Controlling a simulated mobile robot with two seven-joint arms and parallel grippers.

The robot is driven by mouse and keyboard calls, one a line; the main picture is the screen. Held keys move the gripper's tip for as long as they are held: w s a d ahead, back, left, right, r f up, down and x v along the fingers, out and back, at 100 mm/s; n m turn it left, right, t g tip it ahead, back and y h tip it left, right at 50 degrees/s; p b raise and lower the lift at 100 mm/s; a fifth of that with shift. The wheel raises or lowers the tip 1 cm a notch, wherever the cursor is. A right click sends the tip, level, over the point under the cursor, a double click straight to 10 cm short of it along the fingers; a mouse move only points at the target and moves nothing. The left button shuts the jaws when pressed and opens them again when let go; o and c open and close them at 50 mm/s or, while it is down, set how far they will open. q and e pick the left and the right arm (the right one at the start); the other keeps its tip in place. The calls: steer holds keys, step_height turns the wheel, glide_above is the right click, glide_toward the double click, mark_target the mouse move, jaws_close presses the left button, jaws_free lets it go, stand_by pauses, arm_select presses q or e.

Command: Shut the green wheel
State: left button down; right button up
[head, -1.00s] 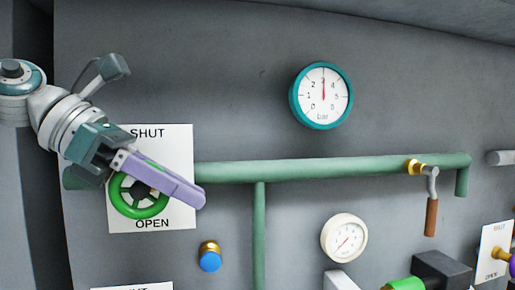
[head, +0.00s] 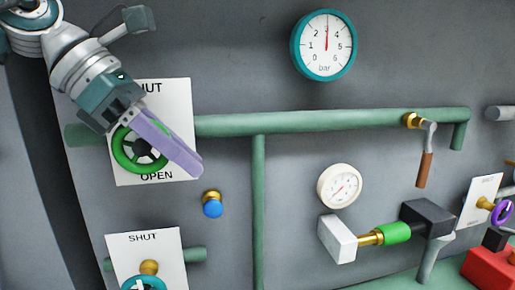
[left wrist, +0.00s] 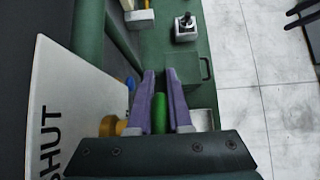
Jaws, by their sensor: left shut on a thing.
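The green wheel (head: 120,158) sits in front of a white plate (head: 181,100) on the wall, with SHUT at its top, partly covered by my arm, and OPEN at its bottom. My left gripper (head: 188,162) reaches across the wheel from the upper left, its purple fingers hiding the wheel's upper right part. In the left wrist view the two fingers (left wrist: 162,88) stand either side of a green piece of the rim (left wrist: 159,113), and the gripper is shut on it. My right gripper is not in view.
A green pipe (head: 300,122) runs right of the plate to a lever with a brown handle (head: 424,170). A blue knob (head: 213,209) sits below right of the wheel. A teal wheel (head: 143,284) with its own plate is lower. Two gauges hang on the wall.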

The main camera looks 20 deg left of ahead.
arm_select(q)
steer(key=c, duration=0.8)
jaws_free()
steer(key=shift+c, duration=0.2)
steer(key=b+v, duration=0.3)
steer(key=v, duration=0.7)
